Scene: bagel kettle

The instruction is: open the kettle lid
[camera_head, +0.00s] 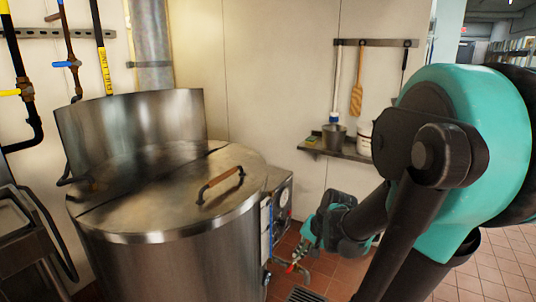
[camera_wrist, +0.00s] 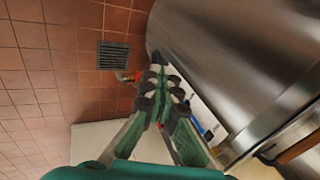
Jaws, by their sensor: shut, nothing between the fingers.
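The large steel kettle (camera_head: 170,265) stands at the left in the head view. Its round lid (camera_head: 160,212) lies flat on top, with a seam across it. A wooden-gripped handle (camera_head: 221,182) sits on the lid's right part. My gripper (camera_head: 302,243) is right of the kettle and lower than the lid, apart from the handle. In the wrist view my gripper (camera_wrist: 157,72) is shut and empty, its fingertips together beside the kettle's steel wall (camera_wrist: 225,50). The handle (camera_wrist: 298,148) shows at the lower right there.
A control box with a gauge (camera_head: 281,205) is on the kettle's right side, with a red-handled valve (camera_head: 292,266) below. A curved steel panel (camera_head: 135,125) rises behind the lid. A wall shelf (camera_head: 340,153) holds a pot and a white tub. A floor drain (camera_wrist: 114,56) lies in the tiles.

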